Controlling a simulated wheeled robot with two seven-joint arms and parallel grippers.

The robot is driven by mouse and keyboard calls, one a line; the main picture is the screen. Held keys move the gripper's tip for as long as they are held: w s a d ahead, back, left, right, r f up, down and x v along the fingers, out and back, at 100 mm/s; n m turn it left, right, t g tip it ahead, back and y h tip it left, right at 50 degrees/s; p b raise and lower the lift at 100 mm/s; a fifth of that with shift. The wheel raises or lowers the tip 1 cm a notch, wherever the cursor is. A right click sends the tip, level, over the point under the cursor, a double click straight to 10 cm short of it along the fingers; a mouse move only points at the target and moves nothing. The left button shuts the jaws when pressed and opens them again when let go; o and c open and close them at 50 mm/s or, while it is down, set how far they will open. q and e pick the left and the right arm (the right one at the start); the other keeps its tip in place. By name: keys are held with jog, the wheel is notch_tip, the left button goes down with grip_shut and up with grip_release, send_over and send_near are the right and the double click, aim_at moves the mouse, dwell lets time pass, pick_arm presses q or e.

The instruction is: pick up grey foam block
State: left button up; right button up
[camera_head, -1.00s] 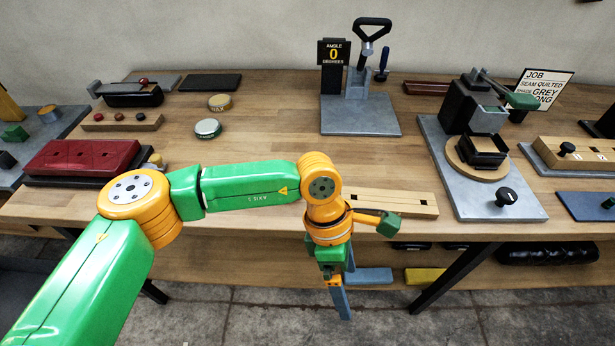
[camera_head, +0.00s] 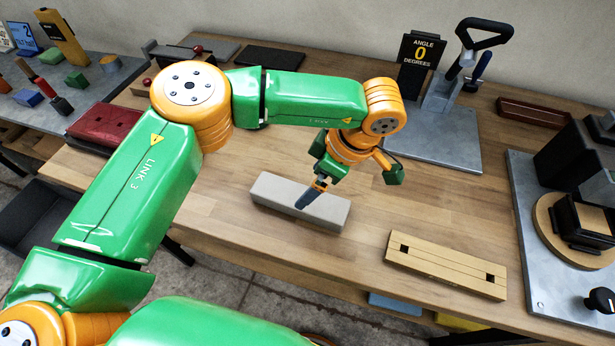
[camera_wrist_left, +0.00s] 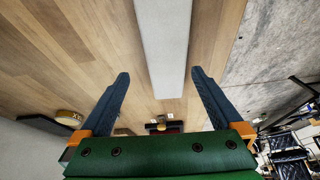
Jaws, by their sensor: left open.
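The grey foam block (camera_head: 272,192) is a long pale bar lying flat on the wooden bench near its front edge. My left gripper (camera_head: 303,203) is over the block in the head view, and its fingers hide part of the block's top. In the left wrist view the block (camera_wrist_left: 163,45) runs lengthwise between the two open fingers (camera_wrist_left: 160,85), with a gap on each side. The gripper is open and holds nothing. How far the fingertips are above the block is hard to tell. My right gripper is not in view.
A wooden bar with two square holes (camera_head: 445,265) lies to the right of the block. A metal-based angle stand (camera_head: 440,145) is behind, and a red padded block (camera_head: 103,127) is at left. The bench's front edge (camera_head: 250,258) runs close to the foam block.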

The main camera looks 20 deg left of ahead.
aim_at(299, 195)
pick_arm(q)
jog(key=a+f+p, duration=0.1)
jog(key=s+a+f+p, duration=0.1)
jog(key=f, duration=0.1)
jog(key=shift+s+p, duration=0.1)
jog(key=shift+p, duration=0.3)
jog(key=x, duration=0.2)
jog(key=shift+f, duration=0.55)
jog(key=shift+w, duration=0.2)
jog(key=shift+s+d, duration=0.1)
jog(key=c, duration=1.3)
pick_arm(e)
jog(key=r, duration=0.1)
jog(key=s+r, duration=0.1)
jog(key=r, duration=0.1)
